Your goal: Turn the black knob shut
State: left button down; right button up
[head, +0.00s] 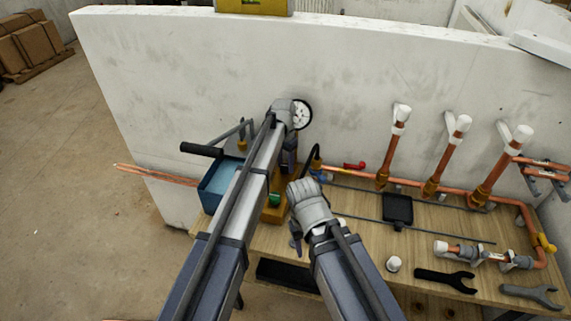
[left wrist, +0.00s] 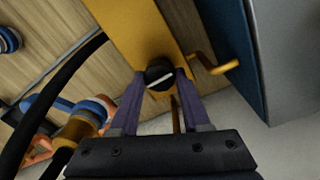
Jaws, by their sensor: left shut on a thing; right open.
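The black knob (left wrist: 160,77) with a white line across its face sits on an orange-yellow block (left wrist: 125,22) in the left wrist view. My left gripper (left wrist: 160,84) has its two fingers on either side of the knob and is shut on it. The white line lies nearly across the picture, slightly tilted. In the head view my left gripper (head: 288,165) points down over the yellow block (head: 277,213), and my arm hides the knob there. My right gripper (head: 296,245) is open near the bench's front edge, with its fingers only partly visible.
A blue tank (head: 212,187) with a black-handled lever (head: 200,149) stands left of the block. A round gauge (head: 303,115) is behind my left wrist. A black hose (head: 316,157) leads to copper pipes (head: 350,176). Wrenches (head: 445,280) lie at the right front.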

pick_arm(q)
jog(key=shift+m, duration=0.3)
jog(key=shift+c, duration=1.9)
grip_release()
